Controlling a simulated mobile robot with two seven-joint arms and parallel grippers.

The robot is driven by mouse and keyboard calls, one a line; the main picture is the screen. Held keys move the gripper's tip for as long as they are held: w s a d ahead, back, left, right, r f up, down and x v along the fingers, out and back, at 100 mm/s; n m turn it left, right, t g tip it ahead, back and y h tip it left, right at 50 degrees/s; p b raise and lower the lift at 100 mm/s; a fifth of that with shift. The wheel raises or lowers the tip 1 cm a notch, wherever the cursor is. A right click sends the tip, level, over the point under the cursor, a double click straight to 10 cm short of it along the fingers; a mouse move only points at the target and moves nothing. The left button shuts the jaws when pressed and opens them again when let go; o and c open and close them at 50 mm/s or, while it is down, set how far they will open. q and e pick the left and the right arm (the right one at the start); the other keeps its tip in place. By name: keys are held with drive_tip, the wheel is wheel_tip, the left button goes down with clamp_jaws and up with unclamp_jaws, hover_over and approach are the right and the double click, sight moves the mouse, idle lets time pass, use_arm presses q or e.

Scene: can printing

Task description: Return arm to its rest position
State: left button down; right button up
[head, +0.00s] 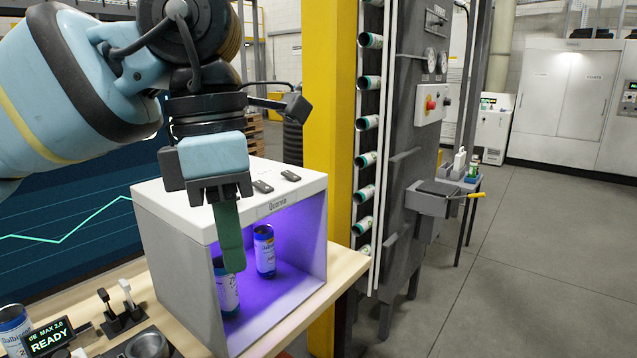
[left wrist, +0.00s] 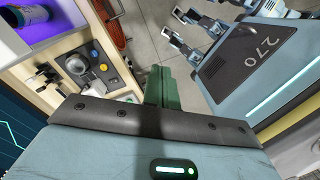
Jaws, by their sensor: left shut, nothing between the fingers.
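My left gripper (head: 229,262) hangs fingers down in front of the open white box, with its green fingers together and nothing between them. The fingers also show in the left wrist view (left wrist: 159,88). The white box (head: 172,262) is lit purple inside. One blue-and-white can (head: 265,254) stands upright in it. A second can (head: 228,294) stands at the box's left side, its top partly hidden behind my fingers. My left arm is bent in from the left, above the box. My right gripper is not clearly in view.
A wooden bench (head: 342,268) carries the box, a small READY display (head: 48,338) and a can (head: 14,330) at front left. A yellow post (head: 328,100) and a rack of several cans (head: 368,122) stand right of the box. The floor (head: 540,270) at right is clear.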

use_arm(q)
drive_tip(key=s+d+f+n+g+h, duration=0.2)
drive_tip(key=d+f+g+h, duration=0.5)
drive_tip(key=d+g+h, duration=0.45)
drive_tip(key=w+a+f+n+t+h, duration=0.4)
drive_tip(key=w+f+n+t, duration=0.25)
drive_tip(key=n+t, duration=0.8)
drive_tip(key=w+a+f+n+t+h, duration=0.4)
drive_tip(key=f+n+t, duration=0.4)
drive_tip(key=n+t, duration=0.65)
drive_tip(key=s+a+f+n+t+y, duration=0.1)
drive_tip(key=a+f+n+y, duration=0.2)
drive_tip(key=f+n+y, duration=0.45)
drive_tip(key=a+f+n+y, duration=0.4)
drive_tip(key=f+y, duration=0.1)
drive_tip(key=f, duration=0.6)
drive_tip(key=s+a+f+n+g+y, duration=0.2)
drive_tip(key=s+a+f+g+y, duration=0.1)
drive_tip(key=s+f, duration=0.7)
drive_tip(key=s+a+f+n+g+y, duration=0.3)
drive_tip(key=s+a+f+g, duration=0.2)
drive_tip(key=s+f, duration=0.5)
drive_tip(key=shift+s+a+f, duration=0.3)
drive_tip(key=shift+a, duration=0.35)
